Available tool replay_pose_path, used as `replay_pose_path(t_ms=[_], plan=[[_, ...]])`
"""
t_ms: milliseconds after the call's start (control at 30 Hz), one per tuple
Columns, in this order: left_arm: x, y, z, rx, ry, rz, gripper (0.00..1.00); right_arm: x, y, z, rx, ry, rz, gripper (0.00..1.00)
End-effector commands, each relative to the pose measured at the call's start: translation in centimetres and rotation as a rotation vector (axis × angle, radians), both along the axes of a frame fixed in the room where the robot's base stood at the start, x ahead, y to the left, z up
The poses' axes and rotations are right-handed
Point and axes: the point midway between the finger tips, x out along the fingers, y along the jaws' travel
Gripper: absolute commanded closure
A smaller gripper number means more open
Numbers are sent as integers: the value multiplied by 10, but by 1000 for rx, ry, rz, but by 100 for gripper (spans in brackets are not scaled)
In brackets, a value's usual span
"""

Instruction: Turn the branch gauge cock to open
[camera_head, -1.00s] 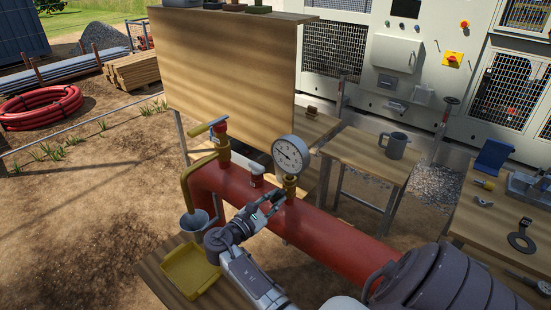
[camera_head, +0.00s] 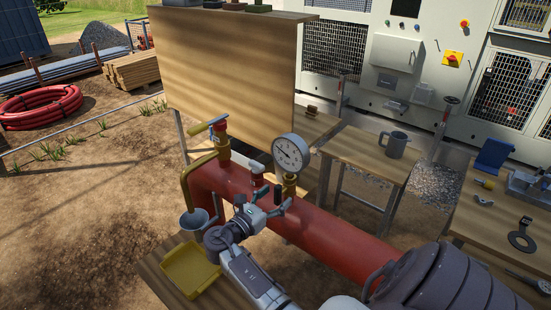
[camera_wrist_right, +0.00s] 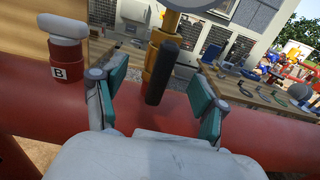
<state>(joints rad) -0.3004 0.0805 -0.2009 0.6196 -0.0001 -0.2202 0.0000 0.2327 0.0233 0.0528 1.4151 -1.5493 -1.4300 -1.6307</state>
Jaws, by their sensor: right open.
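A white-faced gauge (camera_head: 290,153) stands on a brass stem with the gauge cock (camera_head: 289,186) on the red pipe (camera_head: 325,228). The cock's black handle (camera_wrist_right: 162,72) stands out from the brass body (camera_wrist_right: 153,58) in the right wrist view. My right gripper (camera_head: 268,201) is just in front of the cock. Its two teal-padded fingers (camera_wrist_right: 163,98) are spread open on either side of the handle, with a gap on both sides. My left gripper is not in view.
A red fitting marked B (camera_wrist_right: 67,58) rises from the pipe close to my left-hand finger in the wrist view. A brass tap (camera_head: 222,145) with a bent spout stands left, above a grey cup (camera_head: 195,222) and yellow tray (camera_head: 188,270). A wooden board (camera_head: 230,65) stands behind.

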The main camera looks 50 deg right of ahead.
Motion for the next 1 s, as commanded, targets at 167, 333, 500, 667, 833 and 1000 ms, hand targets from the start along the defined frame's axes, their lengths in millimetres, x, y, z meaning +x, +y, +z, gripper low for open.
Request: replay_pose_path(t_ms=[167,333,500,667,833,1000], plan=[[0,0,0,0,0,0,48,0,0,0,0,-1,0,27],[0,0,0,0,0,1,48,0,8,0,2,-1,2,27],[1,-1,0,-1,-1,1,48,-2,28,0,2,-1,2,27],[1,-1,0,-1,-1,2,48,-4,47,0,2,-1,1,27],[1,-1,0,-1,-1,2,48,-5,65,0,1,-1,1,27],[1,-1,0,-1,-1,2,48,-6,70,0,0,-1,0,27]])
